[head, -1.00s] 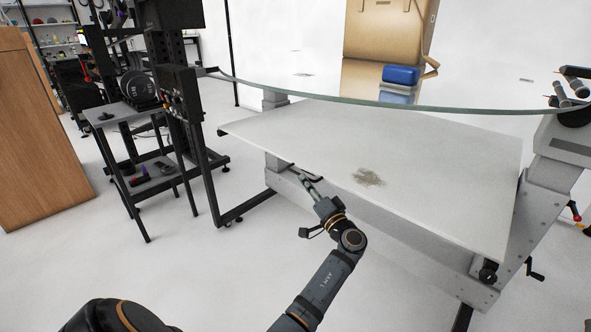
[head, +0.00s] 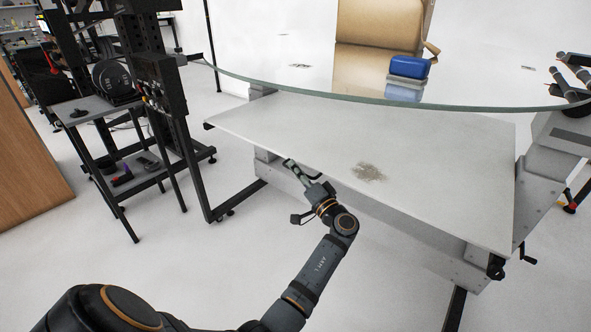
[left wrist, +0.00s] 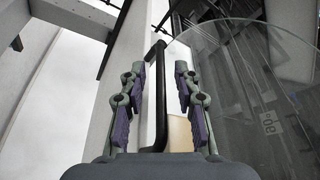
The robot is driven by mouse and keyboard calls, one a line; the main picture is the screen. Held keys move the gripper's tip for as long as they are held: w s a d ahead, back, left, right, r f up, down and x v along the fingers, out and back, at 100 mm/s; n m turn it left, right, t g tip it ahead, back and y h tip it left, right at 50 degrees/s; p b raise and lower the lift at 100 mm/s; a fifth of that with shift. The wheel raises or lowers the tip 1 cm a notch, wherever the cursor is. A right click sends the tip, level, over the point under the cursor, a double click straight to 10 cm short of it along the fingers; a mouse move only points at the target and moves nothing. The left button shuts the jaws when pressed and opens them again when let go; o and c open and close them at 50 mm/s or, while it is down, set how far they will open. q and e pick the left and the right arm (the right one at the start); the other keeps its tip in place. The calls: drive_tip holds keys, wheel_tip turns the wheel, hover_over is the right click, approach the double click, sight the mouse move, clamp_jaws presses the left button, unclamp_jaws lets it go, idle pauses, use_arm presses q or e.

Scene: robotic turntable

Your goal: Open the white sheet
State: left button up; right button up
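The white sheet (head: 432,190) is a broad flat panel under the glass turntable top, with a grey-brown smudge on it. My left gripper (head: 297,172) is at the sheet's near lower edge, left of its middle. In the left wrist view, my left gripper (left wrist: 160,100) has its two fingers apart. In the head view my fingertips are partly hidden by the sheet's edge.
The round glass top (head: 480,85) overhangs the sheet and carries a tan bag (head: 385,25) and a blue item (head: 409,67). A black equipment stand (head: 158,95) and small grey side table (head: 95,108) stand left. The floor in front is clear.

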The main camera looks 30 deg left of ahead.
use_arm(q)
clamp_jaws()
idle(0.5)
